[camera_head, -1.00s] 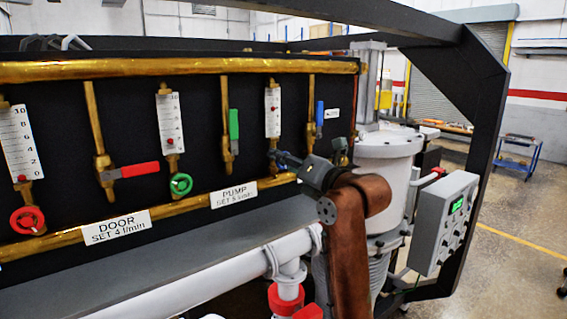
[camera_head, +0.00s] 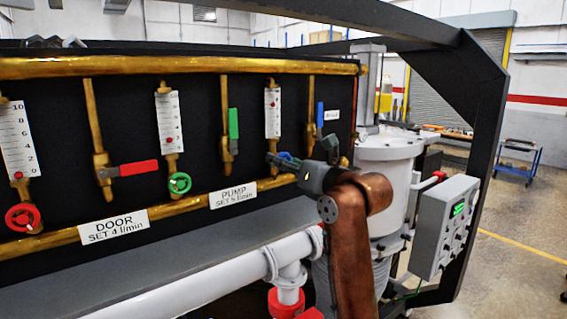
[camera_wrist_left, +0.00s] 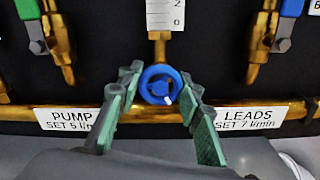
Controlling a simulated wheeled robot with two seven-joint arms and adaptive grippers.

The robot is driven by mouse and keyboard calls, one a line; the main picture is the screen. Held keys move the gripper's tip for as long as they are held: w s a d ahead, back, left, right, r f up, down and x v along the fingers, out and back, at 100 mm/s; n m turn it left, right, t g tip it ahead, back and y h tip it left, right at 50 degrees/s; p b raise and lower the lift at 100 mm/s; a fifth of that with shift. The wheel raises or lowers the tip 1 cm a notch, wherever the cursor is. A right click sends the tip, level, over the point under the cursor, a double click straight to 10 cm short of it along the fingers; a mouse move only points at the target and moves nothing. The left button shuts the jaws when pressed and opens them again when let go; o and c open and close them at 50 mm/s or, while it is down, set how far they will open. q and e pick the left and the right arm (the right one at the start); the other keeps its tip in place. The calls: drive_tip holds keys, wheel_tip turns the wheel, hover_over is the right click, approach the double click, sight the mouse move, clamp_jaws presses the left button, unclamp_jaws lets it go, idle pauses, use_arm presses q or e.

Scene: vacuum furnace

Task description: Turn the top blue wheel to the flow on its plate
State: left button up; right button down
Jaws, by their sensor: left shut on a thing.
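The blue wheel (camera_wrist_left: 158,85) sits at the foot of a white flow tube (camera_wrist_left: 165,14) in the left wrist view, with a small white mark on its lower right rim. My left gripper (camera_wrist_left: 157,100) has its green-padded fingers on either side of the wheel, shut on it. In the head view, my left gripper (camera_head: 273,161) covers most of the blue wheel (camera_head: 285,156). The tube above it (camera_head: 272,122) has a red float near its top. A PUMP plate, 5 l/min (camera_wrist_left: 72,119), is left of the wheel and a LEADS plate, 7 l/min (camera_wrist_left: 244,119), is right.
A green wheel (camera_head: 180,183) and a red wheel (camera_head: 23,218) lie left along the panel. A brass pipe (camera_head: 160,224) and white pipe (camera_head: 200,285) run below.

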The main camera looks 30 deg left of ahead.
drive_tip(key=shift+a, duration=0.15)
use_arm(q)
drive_tip(key=o, duration=1.2)
use_arm(e)
drive_tip(key=shift+a, duration=0.15)
use_arm(q)
drive_tip(key=shift+s+d, duration=0.1)
drive_tip(key=shift+d, duration=0.1)
drive_tip(key=v, duration=1.1)
drive_tip(key=shift+d, duration=0.35)
